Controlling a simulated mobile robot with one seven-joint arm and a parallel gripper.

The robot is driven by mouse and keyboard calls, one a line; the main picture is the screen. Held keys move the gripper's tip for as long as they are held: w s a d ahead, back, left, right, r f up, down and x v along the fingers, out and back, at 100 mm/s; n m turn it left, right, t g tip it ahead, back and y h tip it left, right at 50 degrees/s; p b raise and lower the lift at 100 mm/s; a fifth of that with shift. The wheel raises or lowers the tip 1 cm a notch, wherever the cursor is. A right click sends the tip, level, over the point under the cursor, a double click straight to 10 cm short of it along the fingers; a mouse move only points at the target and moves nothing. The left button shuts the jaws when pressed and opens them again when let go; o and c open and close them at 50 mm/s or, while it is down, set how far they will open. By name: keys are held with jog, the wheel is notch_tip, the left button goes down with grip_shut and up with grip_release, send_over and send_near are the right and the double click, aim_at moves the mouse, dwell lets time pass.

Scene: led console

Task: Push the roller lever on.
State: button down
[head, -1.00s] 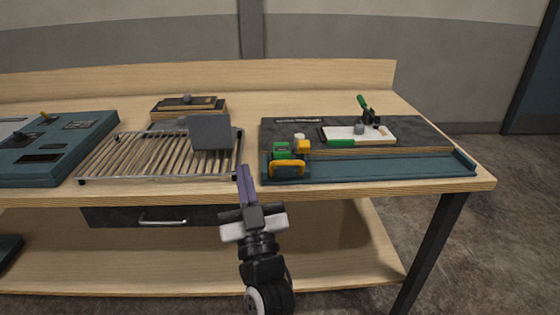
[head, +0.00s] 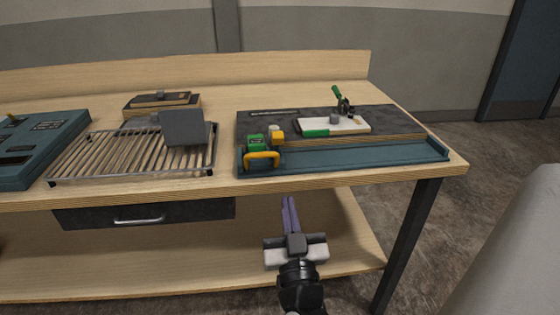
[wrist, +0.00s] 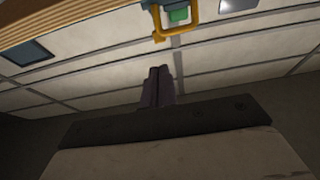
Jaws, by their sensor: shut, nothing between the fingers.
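No part is plainly recognisable as the roller lever. A black clamp with a raised green handle (head: 338,92) stands on the right-hand fixture. My gripper (head: 289,201) is shut and empty, its purple fingers close together and apart from everything. It is in front of the bench edge, below the long teal tray (head: 350,157). The fingers also show in the wrist view (wrist: 158,82), below a yellow loop handle (wrist: 178,24).
A wire rack (head: 100,157) with a grey block (head: 184,127) lies mid-bench. The yellow handle (head: 262,156) sits beside a green block (head: 256,142) at the tray's left end. A drawer (head: 140,213) hangs under the bench. A large grey shape (head: 520,235) fills the lower right.

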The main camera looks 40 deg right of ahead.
aim_at(279, 140)
jog(key=p+x, duration=0.4)
jog(key=x, duration=0.8)
jog(key=shift+w+d+r, duration=0.1)
jog(key=shift+w+r, duration=0.15)
jog(key=shift+r, duration=0.05)
jog(key=shift+w+d+r+p, duration=0.1)
jog(key=shift+w+d+p, duration=0.3)
jog(key=shift+w, duration=0.15)
jog(key=shift+r, duration=0.15)
